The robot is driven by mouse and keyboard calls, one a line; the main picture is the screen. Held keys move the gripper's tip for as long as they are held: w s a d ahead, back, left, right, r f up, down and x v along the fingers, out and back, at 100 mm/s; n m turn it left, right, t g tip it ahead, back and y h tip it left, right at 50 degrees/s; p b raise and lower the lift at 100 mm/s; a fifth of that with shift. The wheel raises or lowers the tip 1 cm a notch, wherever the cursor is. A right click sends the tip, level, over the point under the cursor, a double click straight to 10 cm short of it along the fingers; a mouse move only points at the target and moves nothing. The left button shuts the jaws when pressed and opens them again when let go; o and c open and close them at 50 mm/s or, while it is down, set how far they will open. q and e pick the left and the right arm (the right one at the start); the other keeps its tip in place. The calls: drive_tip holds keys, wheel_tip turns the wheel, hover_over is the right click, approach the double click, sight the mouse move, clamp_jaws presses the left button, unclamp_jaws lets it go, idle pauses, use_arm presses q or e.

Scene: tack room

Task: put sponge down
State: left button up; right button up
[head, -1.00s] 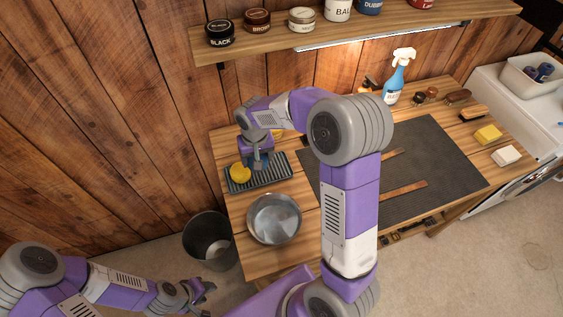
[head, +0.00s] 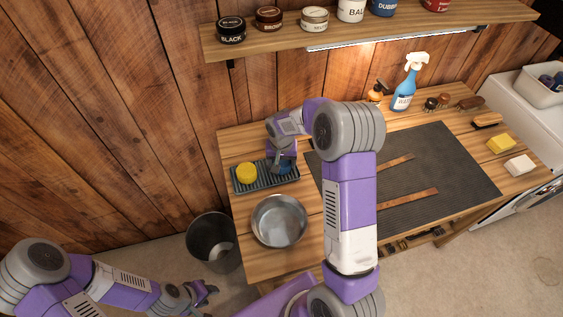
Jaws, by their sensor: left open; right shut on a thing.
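My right gripper (head: 282,168) points down over the right part of a dark ribbed tray (head: 240,188) at the left end of the bench. It is shut on a small blue thing (head: 286,169), probably a sponge, mostly hidden by the fingers. I cannot tell whether the blue thing touches the tray. A round yellow sponge (head: 246,173) lies on the tray's left part, apart from the gripper. My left gripper (head: 208,293) is open and empty, low at the left, off the bench.
A metal bowl (head: 279,222) stands in front of the tray. A bin (head: 214,242) is on the floor to the left. A dark mat (head: 440,165) with leather straps covers the middle. A spray bottle (head: 404,92), brushes, a yellow block (head: 501,143) and a white block (head: 519,165) are further right.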

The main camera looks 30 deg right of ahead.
sight(282, 164)
drive_tip(key=shift+f, duration=0.2)
drive_tip(key=o, duration=1)
drive_tip(key=shift+r, duration=0.1)
drive_tip(key=shift+r, duration=0.1)
drive_tip(key=shift+r, duration=0.3)
drive_tip(key=r, duration=0.3)
drive_tip(key=s+r+p, duration=0.1)
drive_tip(key=r, duration=0.7)
drive_tip(key=shift+s+a+r+p, duration=0.15)
drive_tip(key=shift+a+r+p, duration=0.1)
drive_tip(key=shift+a+p, duration=0.15)
